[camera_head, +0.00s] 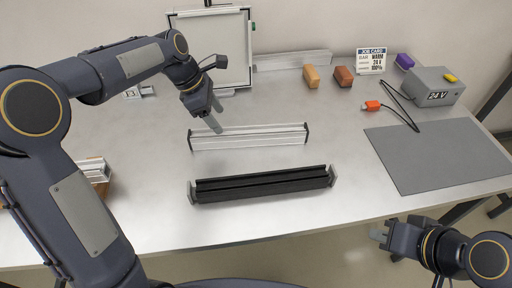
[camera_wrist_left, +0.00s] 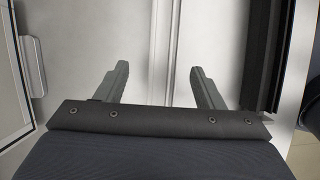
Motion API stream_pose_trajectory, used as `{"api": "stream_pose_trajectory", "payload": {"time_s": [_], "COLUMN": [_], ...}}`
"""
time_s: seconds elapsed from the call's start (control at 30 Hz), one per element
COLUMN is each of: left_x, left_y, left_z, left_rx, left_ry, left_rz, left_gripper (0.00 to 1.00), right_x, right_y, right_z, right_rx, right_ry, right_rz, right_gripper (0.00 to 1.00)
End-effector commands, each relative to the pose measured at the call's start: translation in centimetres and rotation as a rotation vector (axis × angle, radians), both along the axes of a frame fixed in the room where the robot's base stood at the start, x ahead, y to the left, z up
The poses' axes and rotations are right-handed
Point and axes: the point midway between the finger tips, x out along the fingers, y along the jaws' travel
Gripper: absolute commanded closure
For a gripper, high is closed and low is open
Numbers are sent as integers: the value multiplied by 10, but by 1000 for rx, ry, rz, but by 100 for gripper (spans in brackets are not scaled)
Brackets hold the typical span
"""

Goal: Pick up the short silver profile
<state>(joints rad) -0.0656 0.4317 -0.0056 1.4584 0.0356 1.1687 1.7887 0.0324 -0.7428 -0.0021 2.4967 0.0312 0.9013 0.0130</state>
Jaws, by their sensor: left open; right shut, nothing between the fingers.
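A silver profile (camera_head: 248,137) with dark end pieces lies across the middle of the table. My left gripper (camera_head: 208,119) is open above and just behind its left end, fingers pointing down. In the left wrist view the two fingers (camera_wrist_left: 160,85) stand apart, with a pale silver strip (camera_wrist_left: 161,45) running between them; I cannot tell whether they touch it. My right gripper (camera_head: 379,235) is shut and empty, off the table's front edge at the lower right.
A black profile (camera_head: 262,185) lies in front of the silver one. A framed light panel (camera_head: 226,45) and another silver profile (camera_head: 292,61) stand behind. Orange (camera_head: 311,75) and brown blocks (camera_head: 343,76), a grey mat (camera_head: 440,157) and a 24 V box (camera_head: 428,86) are at right.

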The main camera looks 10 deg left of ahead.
Motion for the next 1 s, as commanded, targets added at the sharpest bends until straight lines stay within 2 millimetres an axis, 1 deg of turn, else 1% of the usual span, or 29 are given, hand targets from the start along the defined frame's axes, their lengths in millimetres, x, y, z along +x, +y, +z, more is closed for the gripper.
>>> {"api": "stream_pose_trajectory", "payload": {"time_s": [0.03,0.1,0.37,0.5,0.6,0.7,0.9,0.93,1.0], "left_x": [3,4,1,-1,0,1,1,1,1], "left_y": [-2,-5,-15,-22,-27,-29,-29,-29,-29], "left_z": [-6,-12,-40,-60,-71,-75,-75,-75,-75], "left_rx": [-1,-2,-2,-2,-1,-1,-1,-1,-1], "left_ry": [9,14,16,16,14,12,10,10,10], "left_rz": [12,19,18,17,17,18,17,17,17], "left_gripper": [38,38,38,38,38,38,38,41,50], "right_x": [0,0,0,0,0,0,0,0,0], "right_y": [0,0,0,0,0,0,0,0,0], "right_z": [-3,-2,-4,-5,-6,-6,-6,-6,-6], "right_rx": [0,0,0,0,0,0,0,0,0], "right_ry": [0,0,-1,-1,0,0,0,0,0], "right_rz": [0,0,0,0,0,0,0,0,0], "right_gripper": [100,100,100,100,100,100,100,100,100]}}
